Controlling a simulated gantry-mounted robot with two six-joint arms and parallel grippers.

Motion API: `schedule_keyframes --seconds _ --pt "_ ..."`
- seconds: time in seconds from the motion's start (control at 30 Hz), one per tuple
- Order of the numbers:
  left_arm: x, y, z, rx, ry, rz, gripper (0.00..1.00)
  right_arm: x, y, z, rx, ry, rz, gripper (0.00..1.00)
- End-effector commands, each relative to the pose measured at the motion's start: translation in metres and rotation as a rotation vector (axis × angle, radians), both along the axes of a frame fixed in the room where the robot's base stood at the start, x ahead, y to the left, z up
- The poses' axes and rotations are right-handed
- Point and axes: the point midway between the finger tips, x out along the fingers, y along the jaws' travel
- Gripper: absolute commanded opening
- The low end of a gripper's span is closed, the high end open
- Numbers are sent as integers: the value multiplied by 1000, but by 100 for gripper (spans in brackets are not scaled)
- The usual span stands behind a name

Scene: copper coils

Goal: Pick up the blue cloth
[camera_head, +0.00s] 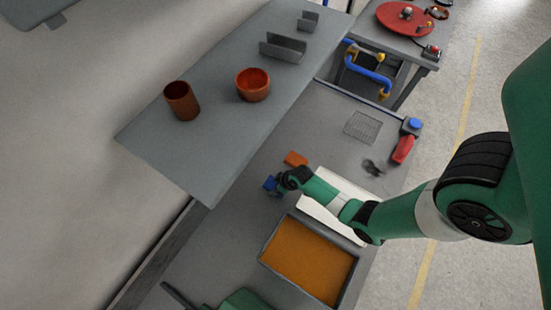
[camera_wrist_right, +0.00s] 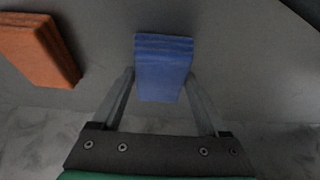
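The folded blue cloth (camera_wrist_right: 163,72) is between the two fingers of my right gripper (camera_wrist_right: 160,78) in the right wrist view. Both fingertips meet its sides, and its layered edge faces up in that picture. It looks tilted; whether it is clear of the grey surface is hard to tell. In the head view the blue cloth (camera_head: 270,184) is a small patch at the end of my right arm, whose gripper (camera_head: 277,182) is mostly hidden. My left gripper does not show; only a green part of my arm is at the bottom edge.
A folded orange cloth (camera_head: 295,159) lies close by, and it also shows in the right wrist view (camera_wrist_right: 38,48). A tray with an orange inside (camera_head: 350,280) stands below my right arm. A raised grey shelf (camera_head: 215,135) holds a brown cup (camera_head: 182,101) and a bowl (camera_head: 252,88).

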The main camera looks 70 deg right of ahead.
Motion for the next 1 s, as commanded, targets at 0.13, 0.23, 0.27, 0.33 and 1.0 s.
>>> schedule_keyframes --seconds 0.13,0.23,0.27,0.33,1.0 --pt "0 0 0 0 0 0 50 0 0 0 0 0 0 41" --pt "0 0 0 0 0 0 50 0 0 0 0 0 0 23" --pt "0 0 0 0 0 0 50 0 0 0 0 0 0 17" --pt "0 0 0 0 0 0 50 0 0 0 0 0 0 13" --pt "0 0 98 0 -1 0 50 -43 22 107 1 2 -1 13"
